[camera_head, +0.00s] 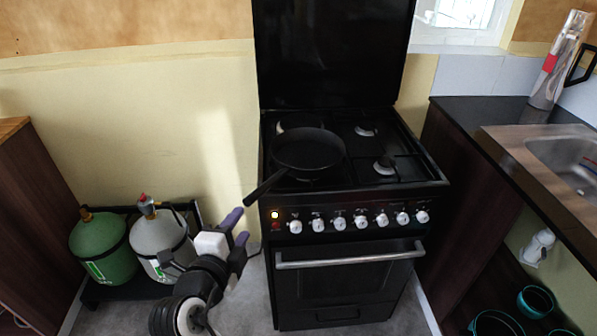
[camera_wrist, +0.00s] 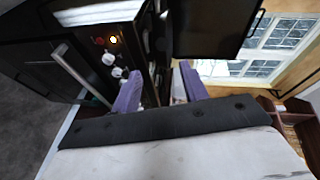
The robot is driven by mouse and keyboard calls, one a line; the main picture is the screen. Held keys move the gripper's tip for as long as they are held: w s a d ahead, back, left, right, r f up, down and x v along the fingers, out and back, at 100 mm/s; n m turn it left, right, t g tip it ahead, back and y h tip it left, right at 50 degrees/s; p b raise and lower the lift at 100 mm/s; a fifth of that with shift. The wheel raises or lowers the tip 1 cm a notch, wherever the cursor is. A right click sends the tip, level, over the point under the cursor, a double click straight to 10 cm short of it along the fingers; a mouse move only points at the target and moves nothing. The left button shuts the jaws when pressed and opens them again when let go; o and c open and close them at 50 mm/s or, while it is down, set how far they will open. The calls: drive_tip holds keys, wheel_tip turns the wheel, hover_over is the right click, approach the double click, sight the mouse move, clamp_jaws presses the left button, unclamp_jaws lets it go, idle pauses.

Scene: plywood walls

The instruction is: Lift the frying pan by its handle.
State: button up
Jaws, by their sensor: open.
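The black frying pan (camera_head: 310,148) sits on the left burners of the black stove. Its handle (camera_head: 266,186) points toward the front left and sticks out past the stove's front left corner. My gripper (camera_head: 239,227) is open and empty, with two purple fingers. In the head view it is just below and left of the handle's end, with a small gap showing. The fingers also show spread apart in the wrist view (camera_wrist: 160,85). I cannot clearly make out the pan in the wrist view.
The stove (camera_head: 345,255) has white knobs, an oven door handle (camera_head: 350,257) and a raised black lid (camera_head: 333,55). Green (camera_head: 100,245) and grey (camera_head: 160,240) gas cylinders stand at the left. A counter with a sink (camera_head: 565,160) is at the right.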

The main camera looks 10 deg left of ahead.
sight(252, 201)
drive_tip(key=w+b, duration=0.1)
drive_tip(key=w, duration=0.1)
drive_tip(key=w+b, duration=0.1)
drive_tip(key=w, duration=0.2)
drive_tip(key=w+b, duration=0.2)
drive_tip(key=shift+w+d+f, duration=0.1)
drive_tip(key=shift+w+f, duration=0.05)
drive_tip(key=shift+f, duration=0.25)
drive_tip(key=w+p, duration=0.1)
drive_tip(key=w, duration=0.2)
drive_tip(key=shift+w+f+p, duration=0.15)
drive_tip(key=shift+w+p, duration=0.15)
drive_tip(key=shift+p, duration=0.05)
drive_tip(key=shift+w+f, duration=0.2)
drive_tip(key=shift+w, duration=0.15)
clamp_jaws()
idle(0.5)
drive_tip(key=shift+r, duration=0.15)
